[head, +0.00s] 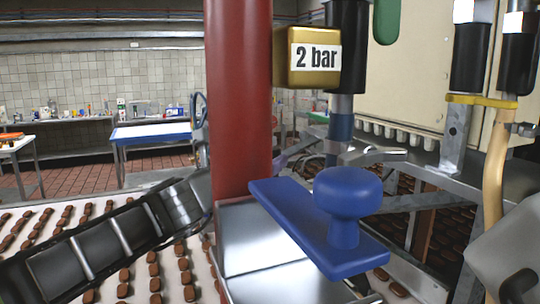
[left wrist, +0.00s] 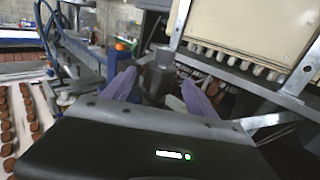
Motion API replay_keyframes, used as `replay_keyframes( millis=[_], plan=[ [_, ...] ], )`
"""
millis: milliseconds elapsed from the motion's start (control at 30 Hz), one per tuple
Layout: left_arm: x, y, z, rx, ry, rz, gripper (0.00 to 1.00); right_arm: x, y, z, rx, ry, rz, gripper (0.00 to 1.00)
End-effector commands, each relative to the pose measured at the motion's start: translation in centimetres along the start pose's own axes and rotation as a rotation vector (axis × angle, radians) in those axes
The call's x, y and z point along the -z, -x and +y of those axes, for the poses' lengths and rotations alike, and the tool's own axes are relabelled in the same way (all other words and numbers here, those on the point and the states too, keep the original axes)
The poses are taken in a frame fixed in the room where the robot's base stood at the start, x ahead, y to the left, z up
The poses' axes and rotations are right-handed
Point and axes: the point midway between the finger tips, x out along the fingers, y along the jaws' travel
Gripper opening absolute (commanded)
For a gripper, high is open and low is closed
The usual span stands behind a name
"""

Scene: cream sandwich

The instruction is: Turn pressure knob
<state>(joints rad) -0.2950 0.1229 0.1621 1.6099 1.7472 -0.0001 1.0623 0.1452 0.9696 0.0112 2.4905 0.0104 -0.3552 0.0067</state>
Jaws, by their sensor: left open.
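A gold block (head: 313,57) reading "2 bar" hangs to the right of a thick red column (head: 238,90) in the head view. A blue round knob (head: 347,190) stands on a tilted blue plate (head: 290,205) in front. My left arm comes in from the left and passes behind the red column, which hides most of my left gripper (left wrist: 160,92). In the left wrist view its two purple fingers are apart. A grey cylindrical part (left wrist: 158,75) shows between or just beyond them; I cannot tell whether they touch it. I cannot tell which part is the pressure knob.
A conveyor (head: 40,222) with rows of brown pieces runs under my left arm. Metal frame bars and black-and-silver cylinders (head: 470,55) crowd the right side. A cream machine panel (left wrist: 262,32) stands behind.

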Motion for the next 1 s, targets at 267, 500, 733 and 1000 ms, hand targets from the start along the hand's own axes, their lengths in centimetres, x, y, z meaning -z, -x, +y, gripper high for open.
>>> replay_keyframes(
  millis=[267,500,733,1000],
  plan=[
    [-0.1,-3.7,0.0,0.001,0.0,0.0,0.66,-0.1,0.5,-0.1,-0.002,-0.001,-0.001,0.36],
    [0.0,-4.2,0.0,0.0,-0.001,0.0,0.66,-0.1,0.5,-0.1,-0.002,-0.002,-0.002,0.36],
    [0.0,-4.2,0.0,0.0,-0.001,0.0,0.56,-0.1,0.5,-0.1,-0.002,-0.001,-0.002,0.36],
    [0.0,-4.1,0.0,0.0,0.0,0.0,0.34,-0.1,0.5,-0.1,-0.002,-0.001,-0.001,0.36]
  ],
)
